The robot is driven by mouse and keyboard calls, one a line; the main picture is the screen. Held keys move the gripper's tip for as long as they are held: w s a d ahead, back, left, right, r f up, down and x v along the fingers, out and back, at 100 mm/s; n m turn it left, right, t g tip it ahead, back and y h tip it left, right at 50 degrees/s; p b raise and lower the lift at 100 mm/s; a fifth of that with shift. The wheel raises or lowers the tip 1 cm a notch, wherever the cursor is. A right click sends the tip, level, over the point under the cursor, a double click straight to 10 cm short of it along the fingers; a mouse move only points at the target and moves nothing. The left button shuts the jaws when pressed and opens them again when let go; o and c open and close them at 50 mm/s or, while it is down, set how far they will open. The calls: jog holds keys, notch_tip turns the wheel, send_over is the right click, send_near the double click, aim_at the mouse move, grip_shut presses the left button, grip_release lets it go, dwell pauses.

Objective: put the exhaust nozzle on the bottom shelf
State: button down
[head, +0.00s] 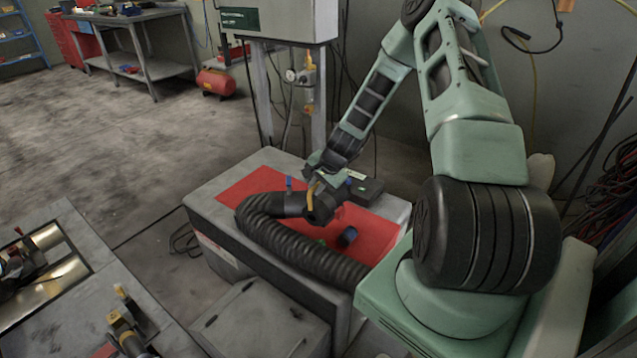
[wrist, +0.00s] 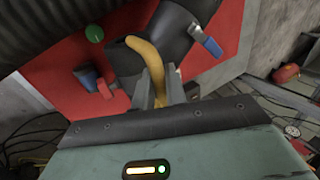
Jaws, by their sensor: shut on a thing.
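The exhaust nozzle (head: 322,207) is a dark cylinder on the end of a black ribbed hose (head: 300,250), over the red top of a grey cabinet (head: 205,207). It carries a curved yellow handle (head: 311,195). In the wrist view the nozzle (wrist: 180,30) lies just beyond my fingers. My gripper (head: 314,186) is shut on the yellow handle, which shows between the fingers in the wrist view (wrist: 159,88). I cannot tell whether the nozzle touches the red top. A workbench at the back left has a low shelf (head: 165,70); I cannot tell whether it is the bottom shelf.
A blue-ended item (head: 348,236) and a black box (head: 367,191) sit on the red top. The wrist view shows a green knob (wrist: 94,34) there. A red compressor (head: 217,82) stands on the floor. Open floor (head: 90,125) lies to the left.

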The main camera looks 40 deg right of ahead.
aim_at(315, 202)
jog(key=shift+w+f, duration=0.1)
jog(key=shift+f, duration=2.65)
jog(key=c, duration=1.4)
grip_release()
jog(key=shift+c, duration=0.2)
